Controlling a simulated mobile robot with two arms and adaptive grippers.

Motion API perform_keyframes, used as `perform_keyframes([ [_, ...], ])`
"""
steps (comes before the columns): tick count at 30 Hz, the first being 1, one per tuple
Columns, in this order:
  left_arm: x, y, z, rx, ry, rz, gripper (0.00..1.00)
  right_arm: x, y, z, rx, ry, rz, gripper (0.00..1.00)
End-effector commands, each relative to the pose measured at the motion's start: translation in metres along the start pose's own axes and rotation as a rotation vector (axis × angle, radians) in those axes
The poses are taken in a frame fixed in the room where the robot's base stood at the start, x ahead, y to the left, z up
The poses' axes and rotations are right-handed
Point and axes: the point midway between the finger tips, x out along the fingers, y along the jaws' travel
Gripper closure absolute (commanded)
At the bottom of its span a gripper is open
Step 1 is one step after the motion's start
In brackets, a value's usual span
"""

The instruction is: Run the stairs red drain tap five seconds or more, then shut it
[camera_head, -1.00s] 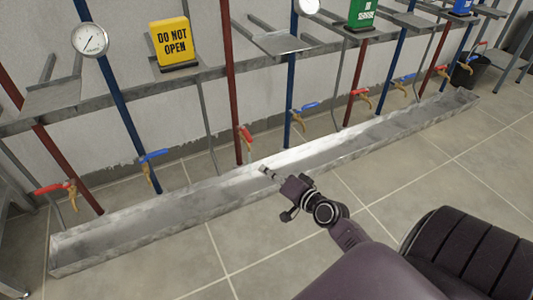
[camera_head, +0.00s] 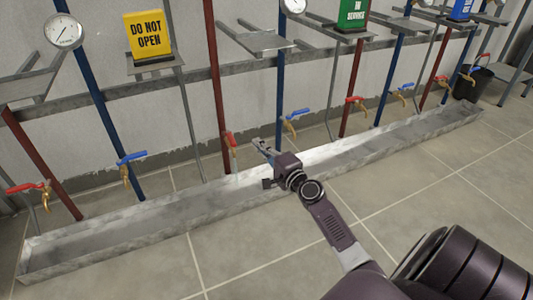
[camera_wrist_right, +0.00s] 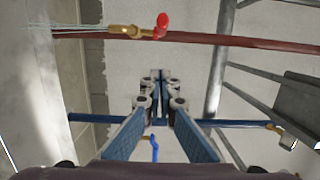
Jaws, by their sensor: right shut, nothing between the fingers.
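A red-handled tap (camera_head: 231,142) sits on a red pipe above the trough. Its handle points differently from the other red levers. In the wrist view this tap (camera_wrist_right: 160,25) shows its brass spout, with thin pale streaks like running water leaving it. My right gripper (camera_head: 261,146) is shut and empty, just right of the tap and apart from it. Its fingers (camera_wrist_right: 160,78) are close together in the wrist view. I cannot read which tap is labelled stairs. My left gripper is out of view.
A long metal trough (camera_head: 110,233) runs under several red and blue taps. A blue tap (camera_head: 291,118) is close on the right, another (camera_head: 131,160) on the left. A yellow DO NOT OPEN sign (camera_head: 147,37) stands on a bracket. The floor in front is clear.

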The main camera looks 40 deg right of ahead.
Motion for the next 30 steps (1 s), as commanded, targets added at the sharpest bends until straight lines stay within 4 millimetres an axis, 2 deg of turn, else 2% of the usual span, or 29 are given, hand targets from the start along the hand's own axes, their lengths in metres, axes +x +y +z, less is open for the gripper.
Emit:
perform_keyframes([
  [3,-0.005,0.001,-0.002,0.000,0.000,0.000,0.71,0.021,0.001,0.000,0.000,0.000,-0.002,1.00],
  [5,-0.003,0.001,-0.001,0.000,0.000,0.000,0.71,0.028,0.000,0.004,0.001,-0.002,0.000,1.00],
  [9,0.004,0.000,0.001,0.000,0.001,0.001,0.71,0.031,-0.001,0.026,0.002,-0.001,0.000,1.00],
  [13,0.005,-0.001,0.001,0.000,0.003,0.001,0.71,0.033,0.000,0.035,0.001,-0.001,0.001,1.00],
  [30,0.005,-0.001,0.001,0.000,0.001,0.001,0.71,0.034,0.000,0.040,-0.001,-0.001,0.001,1.00],
])
